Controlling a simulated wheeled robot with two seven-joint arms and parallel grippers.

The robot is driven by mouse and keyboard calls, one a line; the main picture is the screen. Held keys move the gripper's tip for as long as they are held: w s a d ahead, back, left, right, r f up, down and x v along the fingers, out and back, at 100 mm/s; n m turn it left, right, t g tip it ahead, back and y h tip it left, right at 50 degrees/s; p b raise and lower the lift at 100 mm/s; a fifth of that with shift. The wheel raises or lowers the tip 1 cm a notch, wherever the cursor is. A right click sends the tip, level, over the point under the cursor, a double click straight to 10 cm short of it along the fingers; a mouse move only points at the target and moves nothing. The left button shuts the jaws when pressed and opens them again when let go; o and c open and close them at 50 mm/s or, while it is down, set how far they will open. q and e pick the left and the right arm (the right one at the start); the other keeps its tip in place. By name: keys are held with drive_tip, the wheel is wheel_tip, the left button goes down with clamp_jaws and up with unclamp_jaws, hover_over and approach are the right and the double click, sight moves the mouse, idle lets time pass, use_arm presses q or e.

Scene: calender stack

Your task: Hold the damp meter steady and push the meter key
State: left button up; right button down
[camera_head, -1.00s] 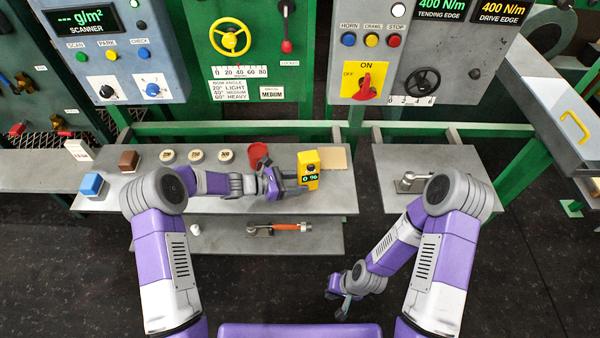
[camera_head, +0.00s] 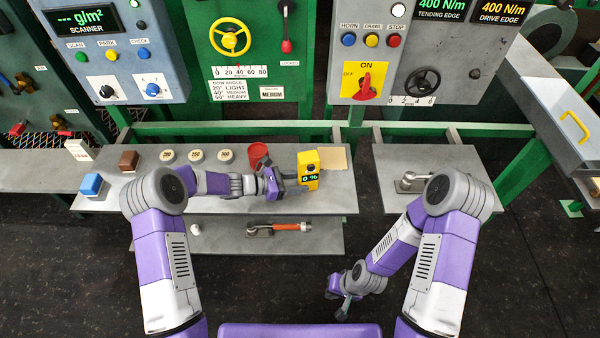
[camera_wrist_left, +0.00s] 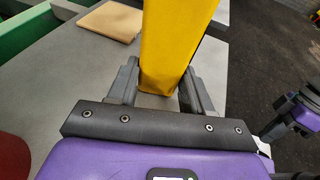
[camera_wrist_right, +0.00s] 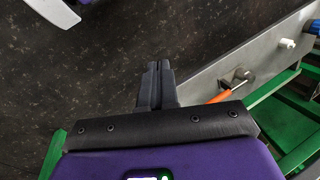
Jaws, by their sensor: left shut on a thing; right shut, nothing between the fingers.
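The yellow damp meter (camera_head: 309,170) stands upright on the grey bench, with a small dark display that seems to read 0 %. A dark round spot, perhaps the meter key, shows near its top. My left gripper (camera_head: 290,175) is shut on the meter from its left side. In the left wrist view the yellow body (camera_wrist_left: 175,45) sits between the two fingers. My right gripper (camera_head: 343,300) is low at the front, well below and away from the meter. In the right wrist view its fingertips (camera_wrist_right: 160,65) are together and empty.
A red cup (camera_head: 258,153) stands just behind my left gripper, and a tan pad (camera_head: 333,158) lies right of the meter. Several round weights, a brown block (camera_head: 128,161) and a blue block (camera_head: 92,184) are further left. An orange-handled tool (camera_head: 290,227) lies on the lower shelf.

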sight(307, 173)
drive_tip(key=w+a+r+m+t, duration=0.1)
drive_tip(key=w+r+m+t, duration=0.1)
drive_tip(key=w+r+m, duration=0.5)
drive_tip(key=w+a+r+m+t, duration=0.1)
drive_tip(key=w+r+m+t, duration=0.2)
drive_tip(key=r+m, duration=0.65)
drive_tip(key=w+a+r+m+t, duration=0.1)
drive_tip(key=w+r+m+t, duration=0.1)
drive_tip(key=w+r+m, duration=0.6)
drive_tip(key=w+a+r+n, duration=0.1)
drive_tip(key=w+a, duration=0.1)
drive_tip(key=w, duration=0.3)
drive_tip(key=shift+w+a+r+y, duration=0.15)
drive_tip(key=shift+w+r+y, duration=0.15)
drive_tip(key=shift+w+r, duration=0.1)
idle(1.1)
drive_tip(key=shift+w+a, duration=0.1)
drive_tip(key=shift+w, duration=0.3)
drive_tip(key=shift+s, duration=0.4)
